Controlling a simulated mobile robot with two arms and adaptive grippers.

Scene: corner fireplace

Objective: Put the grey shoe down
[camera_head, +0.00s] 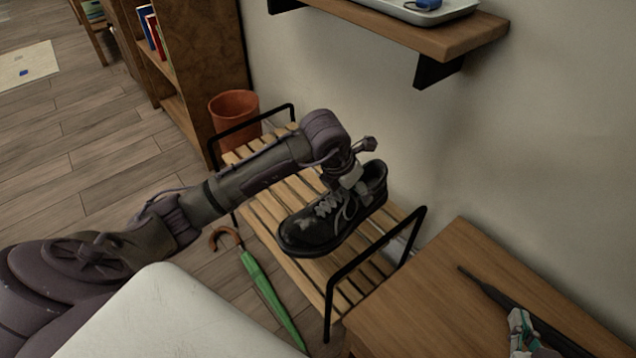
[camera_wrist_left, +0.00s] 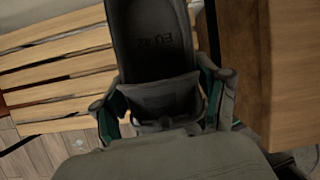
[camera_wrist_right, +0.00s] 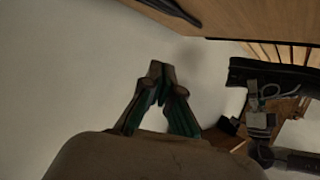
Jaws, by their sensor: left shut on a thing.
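The dark grey laced shoe (camera_head: 318,226) is over the slats of the wooden rack (camera_head: 284,204), toe toward the lower left. My left gripper (camera_head: 350,182) is shut on the shoe at its opening. In the left wrist view, the shoe's insole (camera_wrist_left: 153,40) with an EU size mark lies between the fingers (camera_wrist_left: 165,105), and slats show to its left. I cannot tell whether the sole touches the slats. The shoe (camera_wrist_right: 270,75) also shows at the right of the right wrist view. My right gripper (camera_wrist_right: 161,78) has its fingertips together with nothing between them.
A terracotta pot (camera_head: 234,108) stands at the rack's far end. A wall shelf (camera_head: 430,38) is above. Slats beyond my gripper look bare.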

